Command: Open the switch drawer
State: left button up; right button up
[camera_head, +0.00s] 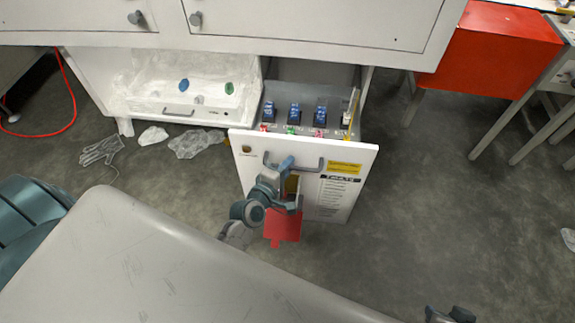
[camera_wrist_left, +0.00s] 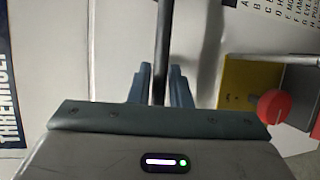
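The switch drawer (camera_head: 240,165) stands pulled out from under the white cabinet, its inside showing from above. Blue switches (camera_head: 294,112) stand in a row inside, with small coloured parts in front of them. Its grey bar handle (camera_head: 312,168) runs across the upper front panel. My left gripper (camera_head: 284,164) is at the left part of this handle. In the left wrist view, the fingers (camera_wrist_left: 161,85) lie close on both sides of the dark handle bar (camera_wrist_left: 162,45), closed around it. A dark piece at the lower right edge looks like my right gripper (camera_head: 450,315); its fingers are unclear.
A yellow plate (camera_wrist_left: 238,85) with a red knob (camera_wrist_left: 272,107) is beside the handle. A plastic-lined drawer (camera_head: 180,105) is left. Clear film (camera_head: 196,143) and a glove (camera_head: 101,150) lie on the floor.

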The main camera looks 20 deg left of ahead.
pick_arm(q)
jog(key=shift+o, duration=1.3)
jog(key=v, duration=1)
jog(key=shift+s+b, duration=0.4)
jog(key=shift+b, duration=0.05)
pick_arm(e)
jog(key=shift+w+a+f+t, duration=0.35)
jog(key=shift+a+t, duration=0.05)
jog(key=shift+s, duration=0.1)
